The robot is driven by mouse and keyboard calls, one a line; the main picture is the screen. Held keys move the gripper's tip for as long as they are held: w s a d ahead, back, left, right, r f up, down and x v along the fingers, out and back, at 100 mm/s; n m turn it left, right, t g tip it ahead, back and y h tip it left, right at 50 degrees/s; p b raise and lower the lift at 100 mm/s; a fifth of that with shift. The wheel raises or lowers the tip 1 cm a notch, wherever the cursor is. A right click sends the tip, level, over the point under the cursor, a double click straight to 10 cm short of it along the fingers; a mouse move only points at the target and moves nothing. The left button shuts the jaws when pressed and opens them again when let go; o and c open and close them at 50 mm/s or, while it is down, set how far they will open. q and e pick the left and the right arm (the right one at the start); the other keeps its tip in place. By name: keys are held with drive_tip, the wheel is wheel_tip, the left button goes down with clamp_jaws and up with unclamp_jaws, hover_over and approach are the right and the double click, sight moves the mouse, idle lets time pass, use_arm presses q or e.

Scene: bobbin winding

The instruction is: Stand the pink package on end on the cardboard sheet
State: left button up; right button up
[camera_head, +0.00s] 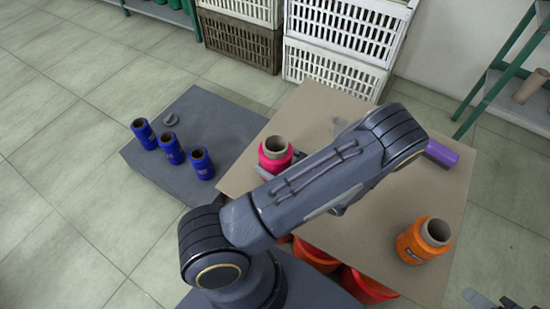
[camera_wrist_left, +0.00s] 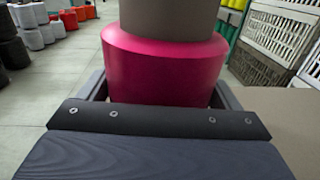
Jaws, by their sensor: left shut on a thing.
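The pink package (camera_head: 275,155) is upright, with the open end of its brown tube (camera_head: 276,145) facing up. It shows over the left part of the cardboard sheet (camera_head: 325,235); I cannot tell whether its base touches the sheet. My left gripper (camera_head: 277,168) is shut on it, with fingers at its two sides. In the left wrist view the pink package (camera_wrist_left: 165,70) fills the space between the fingers, and its lower end is hidden behind my gripper body. The cardboard sheet (camera_wrist_left: 285,115) shows at the right there. A grey and dark shape at the bottom right may be my right gripper (camera_head: 490,301).
An orange package (camera_head: 415,243) stands at the sheet's right. A purple package (camera_head: 441,153) is partly hidden by my arm. Red packages (camera_head: 316,256) are below the sheet. Blue packages (camera_head: 171,148) stand on a grey slab (camera_head: 225,118). Crates (camera_head: 335,65) are behind.

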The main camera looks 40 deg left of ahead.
use_arm(q)
drive_tip(key=o, duration=1)
drive_tip(key=shift+o, duration=0.2)
drive_tip(key=shift+d, duration=0.1)
drive_tip(key=d, duration=0.7)
drive_tip(key=shift+d, duration=0.35)
